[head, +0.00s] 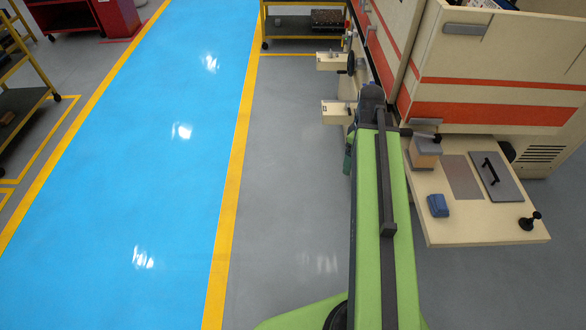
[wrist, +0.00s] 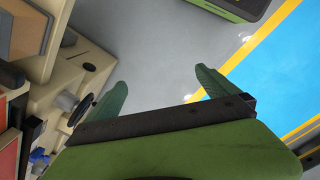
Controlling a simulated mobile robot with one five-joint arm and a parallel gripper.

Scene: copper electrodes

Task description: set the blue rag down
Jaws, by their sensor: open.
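The blue rag (head: 438,205) lies as a small folded bundle on the cream worktop (head: 470,231) of the machine, at its left side. My gripper (wrist: 160,86) shows in the wrist view with its two green fingers wide apart and nothing between them but grey floor. In the head view my arm hides most of the gripper; it is left of the worktop, apart from the rag. I cannot make out the rag in the wrist view.
On the worktop are a grey plate with a black handle (head: 492,177), a black knob (head: 530,221) and a tan block (head: 425,152). The cream machine (head: 490,100) rises behind. Grey floor (head: 290,200) and a blue lane (head: 130,180) lie clear to the left.

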